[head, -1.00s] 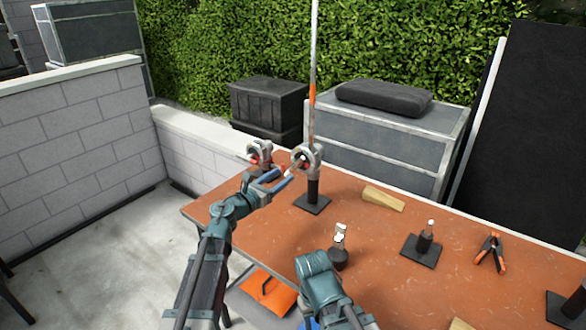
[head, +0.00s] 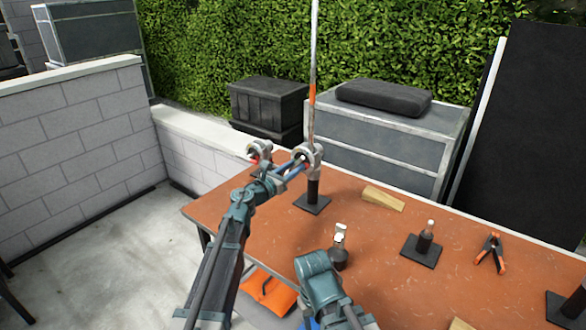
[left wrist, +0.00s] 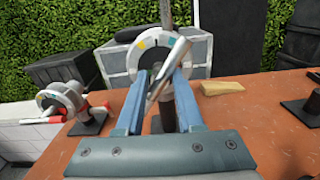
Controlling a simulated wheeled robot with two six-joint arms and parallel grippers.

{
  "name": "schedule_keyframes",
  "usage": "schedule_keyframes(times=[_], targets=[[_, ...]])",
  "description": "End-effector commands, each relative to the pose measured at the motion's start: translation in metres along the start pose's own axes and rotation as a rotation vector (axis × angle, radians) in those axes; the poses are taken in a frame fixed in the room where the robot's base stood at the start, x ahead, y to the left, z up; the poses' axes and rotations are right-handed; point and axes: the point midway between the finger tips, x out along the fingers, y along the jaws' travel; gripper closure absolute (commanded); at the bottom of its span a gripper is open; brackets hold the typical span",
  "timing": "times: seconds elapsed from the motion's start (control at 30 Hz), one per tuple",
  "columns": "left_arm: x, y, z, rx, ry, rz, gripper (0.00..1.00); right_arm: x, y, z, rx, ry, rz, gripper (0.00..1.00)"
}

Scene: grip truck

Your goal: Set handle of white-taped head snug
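A grip head (head: 309,152) with a pale, colour-marked round face sits on a dark post on the table and holds a tall rod. It also shows in the left wrist view (left wrist: 197,47). Its silver handle (left wrist: 170,70) slants up to the right. My left gripper (head: 287,166) is at this head, its blue fingers on either side of the handle. The fingers look apart, with a gap at the left finger. A second head (left wrist: 62,98) with a red-ended handle stands to the left. I cannot make out clear white tape. My right arm shows at bottom centre, its fingertips out of sight.
The brown table (head: 375,270) holds a wooden wedge (head: 383,198), a dark bottle-like piece (head: 339,252), a post on a black plate (head: 425,240) and an orange-tipped clamp (head: 491,252). An orange bag (head: 268,292) lies below the near edge. A low wall stands behind.

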Motion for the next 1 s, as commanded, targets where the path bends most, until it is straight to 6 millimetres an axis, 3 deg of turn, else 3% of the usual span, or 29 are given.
schedule_keyframes(times=[0.03, 0.17, 0.57, 1.0], targets=[[-0.0001, 0.0003, 0.0, 0.0, 0.0, 0.001, 0.77, 0.0, 0.0, 0.0, 0.0, 0.0, 0.0, 0.46], [-0.0001, 0.0003, 0.0, 0.0, 0.0, 0.001, 1.0, 0.0, 0.0, 0.0, 0.0, 0.0, 0.0, 0.46], [-0.0003, 0.0002, -0.0002, -0.033, 0.0, 0.0, 1.0, 0.0001, 0.0, 0.0, 0.0, 0.0, 0.0, 0.46], [-0.0003, 0.0003, -0.0003, -0.318, 0.0, 0.0, 1.0, 0.0003, 0.0, 0.0, 0.0, 0.0, 0.0, 0.46]])
